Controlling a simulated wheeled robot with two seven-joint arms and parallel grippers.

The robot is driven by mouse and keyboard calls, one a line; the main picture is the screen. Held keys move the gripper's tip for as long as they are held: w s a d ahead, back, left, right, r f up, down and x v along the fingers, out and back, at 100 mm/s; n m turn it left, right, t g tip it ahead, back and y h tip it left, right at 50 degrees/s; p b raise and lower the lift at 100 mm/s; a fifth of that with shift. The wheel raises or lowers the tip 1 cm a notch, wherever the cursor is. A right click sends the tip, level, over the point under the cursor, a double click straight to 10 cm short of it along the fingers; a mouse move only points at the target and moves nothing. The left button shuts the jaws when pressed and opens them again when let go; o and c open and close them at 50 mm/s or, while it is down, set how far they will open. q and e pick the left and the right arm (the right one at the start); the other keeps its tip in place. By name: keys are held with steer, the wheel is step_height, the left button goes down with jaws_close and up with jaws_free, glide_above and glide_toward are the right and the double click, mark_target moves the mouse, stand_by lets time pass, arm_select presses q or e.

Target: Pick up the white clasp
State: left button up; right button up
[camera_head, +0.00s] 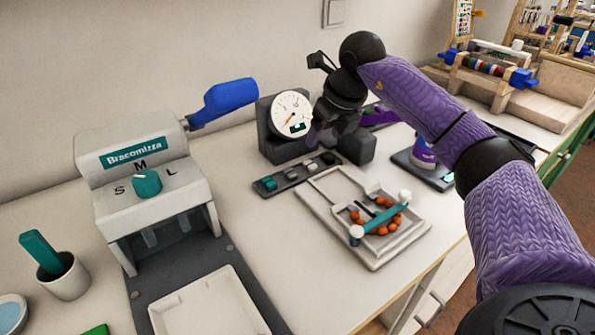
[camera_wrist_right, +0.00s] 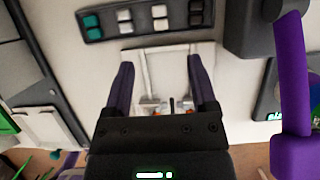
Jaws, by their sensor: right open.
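A dark holder strip (camera_head: 283,185) lies on the table before the gauge, with several small clasps in a row. The clasp at its left end is teal (camera_head: 268,184). A whitish clasp (camera_head: 310,168) sits further along; in the right wrist view the white clasp (camera_wrist_right: 160,17) shows near the top, between a light grey one and a dark grey one. My right gripper (camera_head: 325,132) is above the table, in front of the gauge. In the wrist view its purple fingers (camera_wrist_right: 163,82) are apart with nothing between them. My left gripper is out of view.
A round gauge (camera_head: 291,115) on a dark block stands behind the strip. A pale tray (camera_head: 372,262) with orange beads and a teal bar is in front. The Bracomizza machine (camera_head: 135,165) with a blue handle stands left. Bare tabletop lies between machine and tray.

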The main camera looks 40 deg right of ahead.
mark_target(310, 163)
steer(key=b+x, duration=0.2)
steer(key=x, duration=0.1)
steer(key=b+x, duration=0.1)
steer(key=x, duration=0.2)
steer(key=b+x, duration=0.2)
steer(key=x, duration=0.2)
steer(key=shift+w+r+b, duration=0.1)
steer(key=shift+w+b, duration=0.2)
steer(key=shift+b, duration=0.05)
steer(key=shift+r, duration=0.15)
steer(key=c, duration=0.4)
jaws_close()
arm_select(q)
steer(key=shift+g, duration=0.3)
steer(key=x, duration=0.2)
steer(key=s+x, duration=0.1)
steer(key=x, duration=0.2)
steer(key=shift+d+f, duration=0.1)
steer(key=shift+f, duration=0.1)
